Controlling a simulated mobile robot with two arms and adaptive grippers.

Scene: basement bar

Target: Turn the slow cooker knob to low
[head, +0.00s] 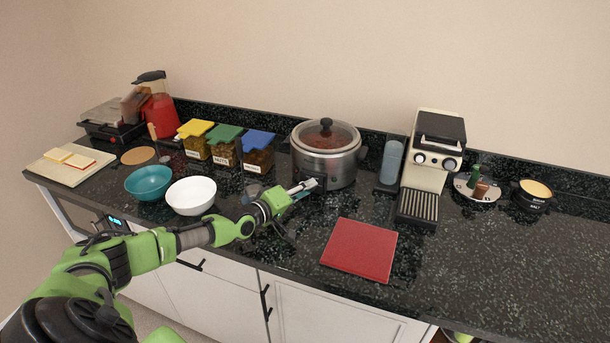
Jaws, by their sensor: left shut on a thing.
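The slow cooker (340,168) is a round silver pot with a glass lid and dark lid handle, standing at the back middle of the counter. Reddish-brown food shows through the lid. My left gripper (309,184) reaches the low front of the cooker and is shut on its knob. The fingers hide the knob, so its setting cannot be read. My right gripper is not in view.
A red board (360,249) lies in front of the cooker. Lidded jars (224,152) stand left of the cooker; an espresso machine (428,171) stands right.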

